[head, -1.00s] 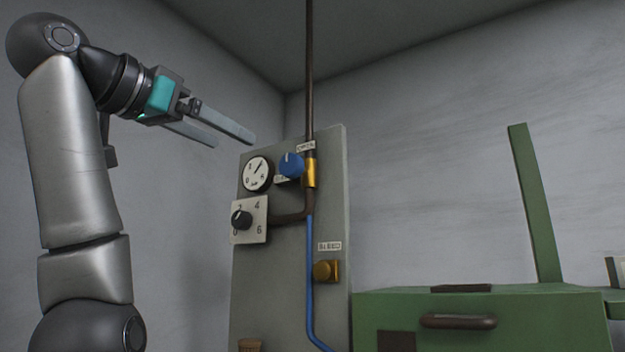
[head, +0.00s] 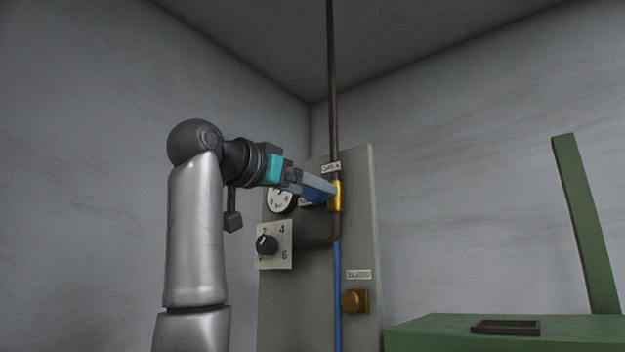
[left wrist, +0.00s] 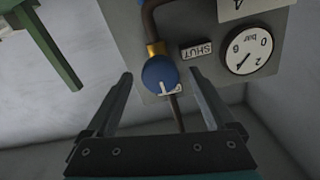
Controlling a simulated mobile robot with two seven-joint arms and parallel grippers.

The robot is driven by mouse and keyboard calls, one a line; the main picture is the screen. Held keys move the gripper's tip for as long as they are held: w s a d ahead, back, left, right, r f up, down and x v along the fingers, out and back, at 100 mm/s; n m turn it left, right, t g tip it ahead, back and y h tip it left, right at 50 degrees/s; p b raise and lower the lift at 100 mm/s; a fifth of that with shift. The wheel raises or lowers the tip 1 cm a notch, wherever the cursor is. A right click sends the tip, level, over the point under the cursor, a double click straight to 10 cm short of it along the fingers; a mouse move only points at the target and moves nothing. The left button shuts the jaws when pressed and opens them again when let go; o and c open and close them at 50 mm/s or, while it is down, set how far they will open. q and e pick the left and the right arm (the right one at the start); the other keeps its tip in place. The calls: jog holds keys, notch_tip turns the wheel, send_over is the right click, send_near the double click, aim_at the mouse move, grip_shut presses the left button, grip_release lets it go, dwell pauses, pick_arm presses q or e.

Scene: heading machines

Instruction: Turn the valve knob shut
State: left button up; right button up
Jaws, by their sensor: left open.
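The blue valve knob (left wrist: 158,75) sits on a brass valve body (head: 335,197) on the grey panel. In the left wrist view it lies between my left gripper's (left wrist: 160,74) two open fingers, with a gap visible on each side. A white mark shows at its lower edge, not toward the SHUT label (left wrist: 196,49) at its right. In the head view my left gripper (head: 325,190) reaches in from the left and hides much of the knob (head: 312,196). The OPEN label (head: 331,168) is above the valve. Contact with the knob cannot be told. My right gripper is not in view.
A round pressure gauge (head: 282,201) and a black selector knob (head: 266,245) sit left on the panel (head: 360,230). A brass bleed knob (head: 355,301) is lower right. A dark pipe (head: 333,90) rises above the valve. A green machine (head: 450,332) stands at right.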

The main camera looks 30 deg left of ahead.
pick_arm(q)
jog(key=shift+w, duration=0.95)
jog(key=c, duration=1.4)
jog(key=shift+o, duration=0.2)
